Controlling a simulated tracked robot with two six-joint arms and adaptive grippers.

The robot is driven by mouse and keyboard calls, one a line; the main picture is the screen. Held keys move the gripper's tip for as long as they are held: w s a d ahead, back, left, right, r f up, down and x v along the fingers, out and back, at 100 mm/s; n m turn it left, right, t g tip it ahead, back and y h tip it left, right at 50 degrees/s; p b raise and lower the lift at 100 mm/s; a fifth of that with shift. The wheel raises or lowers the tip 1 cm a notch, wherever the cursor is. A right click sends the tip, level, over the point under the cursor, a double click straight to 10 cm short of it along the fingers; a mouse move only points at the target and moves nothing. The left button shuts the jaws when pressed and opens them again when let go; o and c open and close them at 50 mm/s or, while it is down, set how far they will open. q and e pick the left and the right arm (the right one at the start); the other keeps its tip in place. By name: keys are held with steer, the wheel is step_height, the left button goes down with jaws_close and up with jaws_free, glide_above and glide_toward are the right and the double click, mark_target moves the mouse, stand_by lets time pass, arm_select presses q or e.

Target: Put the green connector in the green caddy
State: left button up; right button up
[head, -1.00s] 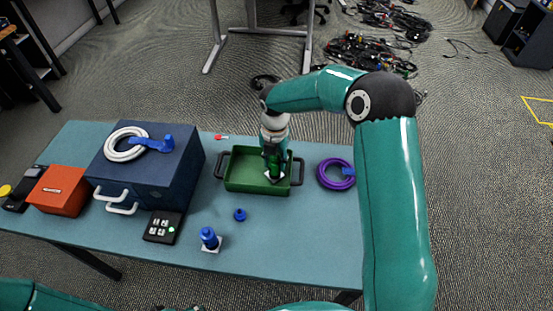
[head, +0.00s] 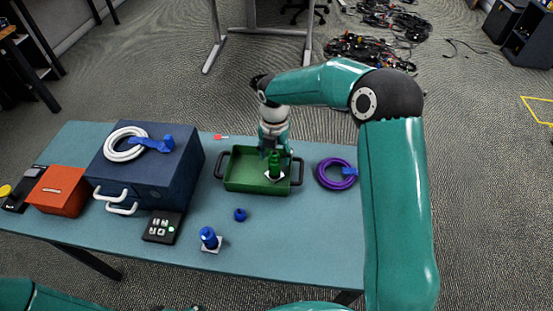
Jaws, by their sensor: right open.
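The green connector (head: 275,163) stands upright on its white base inside the green caddy (head: 240,183), toward the caddy's right side. The caddy has dark handles at both ends and sits on the table. My right gripper (head: 271,148) is open just above and behind the connector and looks clear of it. The fingertips are small and partly merge with the connector's top. My left gripper is not in view; only part of my left arm shows at the lower left.
A purple cable coil (head: 335,174) lies right of the caddy. A blue connector (head: 209,238) and a small blue piece (head: 240,214) stand in front. A dark blue box (head: 150,178) with a white coil (head: 125,144) on top, a black button box (head: 162,227) and an orange box (head: 58,190) are left.

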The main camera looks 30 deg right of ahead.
step_height(320, 180, up, 10)
steer(key=shift+f, duration=0.2)
stand_by(0.5)
